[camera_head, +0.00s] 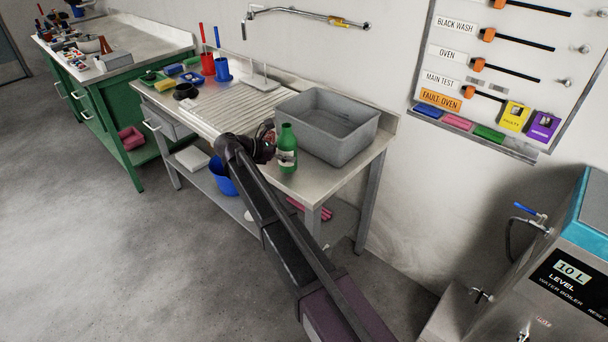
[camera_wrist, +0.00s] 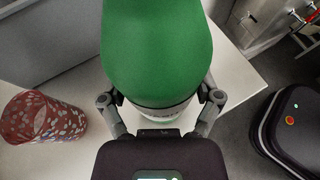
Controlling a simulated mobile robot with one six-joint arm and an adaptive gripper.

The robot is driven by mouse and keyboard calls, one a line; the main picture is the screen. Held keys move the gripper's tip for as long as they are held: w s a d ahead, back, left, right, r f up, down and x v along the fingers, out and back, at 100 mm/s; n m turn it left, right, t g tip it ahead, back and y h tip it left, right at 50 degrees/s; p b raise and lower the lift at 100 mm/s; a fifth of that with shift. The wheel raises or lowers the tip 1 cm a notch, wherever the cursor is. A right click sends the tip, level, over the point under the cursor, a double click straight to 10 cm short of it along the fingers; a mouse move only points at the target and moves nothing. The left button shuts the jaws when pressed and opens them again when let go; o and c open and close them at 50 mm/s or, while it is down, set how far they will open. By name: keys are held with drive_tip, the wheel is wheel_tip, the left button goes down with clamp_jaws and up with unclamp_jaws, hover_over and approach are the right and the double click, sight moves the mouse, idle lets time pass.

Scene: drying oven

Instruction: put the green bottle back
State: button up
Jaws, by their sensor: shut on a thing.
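The green bottle (camera_head: 287,148) has a pale label and stands upright on the front corner of the metal sink table, in front of the grey basin. In the wrist view the green bottle (camera_wrist: 158,45) fills the upper middle, close to the camera. My gripper (camera_wrist: 161,103) has one finger on each side of the bottle, around its labelled part. In the head view my gripper (camera_head: 268,140) is at the bottle's left side, partly hidden by my arm. The bottle's base looks at or very near the table top; I cannot tell whether it touches.
The grey basin (camera_head: 326,123) is right behind the bottle. A red speckled cup (camera_wrist: 43,117) stands near the gripper. Red and blue cups (camera_head: 222,70) and a ribbed drainboard (camera_head: 215,104) lie farther left. A blue bucket (camera_head: 222,176) is on the lower shelf. A water boiler (camera_head: 560,270) stands right.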

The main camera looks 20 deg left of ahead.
drive_tip(key=s+d+r+n+t+y+p, duration=0.2)
drive_tip(key=s+d+r+n, duration=0.1)
drive_tip(key=s+d, duration=0.9)
drive_tip(key=shift+s+r+y+p, duration=0.15)
drive_tip(key=shift+s+y+p, duration=0.25)
drive_tip(key=shift+s, duration=0.75)
drive_tip(key=w+a, duration=0.2)
drive_tip(key=w, duration=0.3)
drive_tip(key=w+a+f+b, duration=0.1)
drive_tip(key=w+a, duration=0.1)
drive_tip(key=w, duration=0.3)
drive_tip(key=w+a, duration=0.2)
drive_tip(key=w, duration=0.2)
drive_tip(key=shift+w+a+f, duration=0.2)
drive_tip(key=shift+w+f, duration=0.1)
drive_tip(key=shift+w, duration=0.1)
drive_tip(key=shift+f+b, duration=0.1)
drive_tip(key=shift+b, duration=0.25)
drive_tip(key=shift+f+b, duration=1.65)
drive_tip(key=shift+f, duration=0.1)
drive_tip(key=o, duration=1.1)
